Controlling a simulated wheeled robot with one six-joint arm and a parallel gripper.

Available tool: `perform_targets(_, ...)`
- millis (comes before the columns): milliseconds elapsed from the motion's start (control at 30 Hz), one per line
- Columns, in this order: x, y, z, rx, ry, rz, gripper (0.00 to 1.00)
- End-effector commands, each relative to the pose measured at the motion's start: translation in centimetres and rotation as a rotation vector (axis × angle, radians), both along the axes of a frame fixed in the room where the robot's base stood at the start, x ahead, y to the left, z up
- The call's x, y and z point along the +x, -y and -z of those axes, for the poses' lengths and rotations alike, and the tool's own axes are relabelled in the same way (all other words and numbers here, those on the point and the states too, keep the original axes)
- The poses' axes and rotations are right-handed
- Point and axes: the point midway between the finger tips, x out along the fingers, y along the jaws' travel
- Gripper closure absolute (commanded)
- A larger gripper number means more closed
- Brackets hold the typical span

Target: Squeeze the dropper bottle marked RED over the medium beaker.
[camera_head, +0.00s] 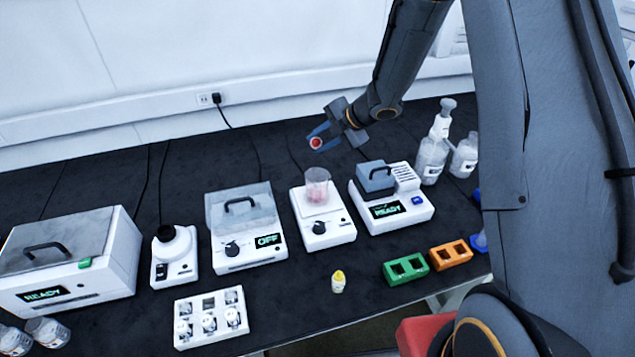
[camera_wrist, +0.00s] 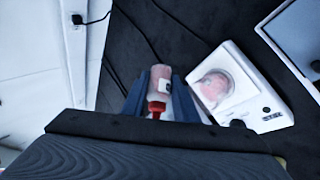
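My gripper (camera_head: 322,137) is raised above the back of the bench, its blue fingers on both sides of a dropper bottle with a red end (camera_head: 316,143). In the wrist view, this red-capped bottle (camera_wrist: 161,78) lies between the fingers, with the red cap toward my wrist. Its marking is not readable. A clear beaker (camera_head: 317,186) with pinkish contents stands on a white device with a knob. It also shows in the wrist view (camera_wrist: 214,89), right of the bottle. The bottle is apart from the beaker, above and behind it in the head view.
A yellow-capped bottle (camera_head: 338,282) stands near the front edge, beside a green rack (camera_head: 405,269) and an orange rack (camera_head: 451,255). A device reading READY (camera_head: 392,205) is right of the beaker, one reading OFF (camera_head: 247,232) left. Wash bottles (camera_head: 432,155) stand back right.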

Motion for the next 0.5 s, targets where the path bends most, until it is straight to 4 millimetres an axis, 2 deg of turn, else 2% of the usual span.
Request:
perform_targets(33,-0.09,0.0,-0.47,0.001,-0.019,-0.001,0.77)
perform_targets(500,0.25,-0.01,-0.64,0.016,-0.245,-0.003,0.77)
